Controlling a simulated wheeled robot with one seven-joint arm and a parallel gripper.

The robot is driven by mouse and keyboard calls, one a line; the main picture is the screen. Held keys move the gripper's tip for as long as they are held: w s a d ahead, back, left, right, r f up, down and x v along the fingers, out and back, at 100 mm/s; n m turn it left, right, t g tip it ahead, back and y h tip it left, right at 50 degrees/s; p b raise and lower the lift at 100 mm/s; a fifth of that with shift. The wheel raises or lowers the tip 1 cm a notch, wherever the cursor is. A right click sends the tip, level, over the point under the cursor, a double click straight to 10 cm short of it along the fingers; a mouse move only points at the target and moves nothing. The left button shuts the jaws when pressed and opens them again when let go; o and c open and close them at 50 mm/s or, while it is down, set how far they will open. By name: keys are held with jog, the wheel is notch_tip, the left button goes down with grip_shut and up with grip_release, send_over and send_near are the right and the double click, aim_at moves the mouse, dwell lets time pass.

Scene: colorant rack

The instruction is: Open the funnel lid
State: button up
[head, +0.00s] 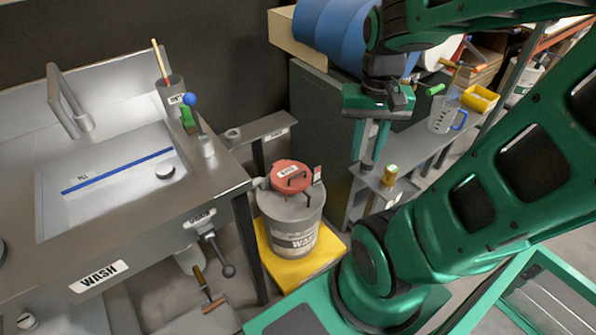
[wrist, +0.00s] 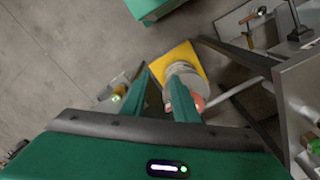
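The red funnel lid (head: 291,177) with a dark handle lies closed on top of a grey waste drum (head: 290,222). The drum stands on a yellow base (head: 318,262) on the floor. My gripper (head: 367,158) is open and empty, pointing down, to the right of the lid in the head view and apart from it. In the wrist view, my gripper's fingers (wrist: 163,70) stand apart. The right finger hides part of the drum and of the red lid (wrist: 199,103).
A steel wash sink (head: 115,180) stands left of the drum, with a valve lever (head: 217,252) under its edge. A grey shelf (head: 262,130) is behind the drum. A measuring jug (head: 446,115) and a yellow bin (head: 481,97) are on the bench at right.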

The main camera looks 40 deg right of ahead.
jog(key=w+d+f+m, duration=0.3)
jog(key=w+f, duration=0.1)
jog(key=w, duration=0.5)
jog(key=m+t, duration=0.2)
jog(key=m, duration=0.5)
send_over(298, 175)
jog(key=s, duration=0.2)
notch_tip(298, 175, down, 21)
jog(key=f, duration=0.3)
jog(key=w+f, duration=0.1)
jog(key=f, duration=0.6)
jog(key=shift+w, duration=0.4)
jog(key=shift+c, duration=0.7)
grip_shut()
jog(key=shift+w, duration=0.1)
